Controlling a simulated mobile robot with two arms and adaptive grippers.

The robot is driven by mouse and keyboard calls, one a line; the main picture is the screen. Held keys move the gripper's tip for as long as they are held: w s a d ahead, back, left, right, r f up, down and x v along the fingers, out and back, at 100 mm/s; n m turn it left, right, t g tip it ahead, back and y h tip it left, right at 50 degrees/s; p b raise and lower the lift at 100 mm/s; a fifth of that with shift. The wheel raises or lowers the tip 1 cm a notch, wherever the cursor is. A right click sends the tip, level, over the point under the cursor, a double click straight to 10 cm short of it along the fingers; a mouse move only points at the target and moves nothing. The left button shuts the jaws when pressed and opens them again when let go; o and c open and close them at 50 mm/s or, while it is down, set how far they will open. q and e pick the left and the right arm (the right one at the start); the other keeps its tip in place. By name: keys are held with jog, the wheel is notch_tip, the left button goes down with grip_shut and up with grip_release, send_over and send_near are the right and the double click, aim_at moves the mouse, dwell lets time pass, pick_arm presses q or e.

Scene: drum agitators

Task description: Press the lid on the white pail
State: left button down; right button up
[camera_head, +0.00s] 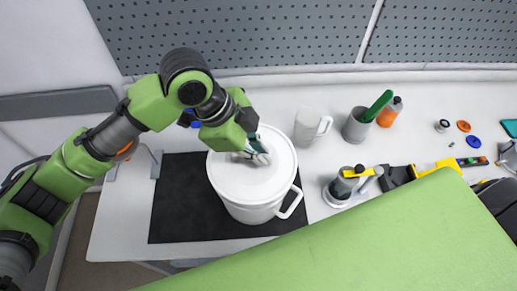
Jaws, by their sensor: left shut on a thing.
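The white pail (255,213) stands upright on a black mat (178,209) on the white table, with a handle (291,203) at its right side. A white lid (233,180) covers its top; I cannot tell whether it is seated fully. My left gripper (260,157) is over the lid, its fingers pointing down and shut at the lid's middle, seemingly on a knob or grip there. The fingers and arm hide part of the lid's back edge. My right gripper is not in view; a large green arm link of mine crosses the lower right.
A white mug (311,126), a grey cup (356,126) with a green handle and an orange bottle (390,112) stand right of the pail. A grey stand with a yellow part (350,173) is nearer. Small caps and tools lie far right.

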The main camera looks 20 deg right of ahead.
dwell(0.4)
pick_arm(q)
jog(key=c, duration=2)
grip_release()
jog(key=shift+c, duration=0.2)
jog(key=v, duration=1.2)
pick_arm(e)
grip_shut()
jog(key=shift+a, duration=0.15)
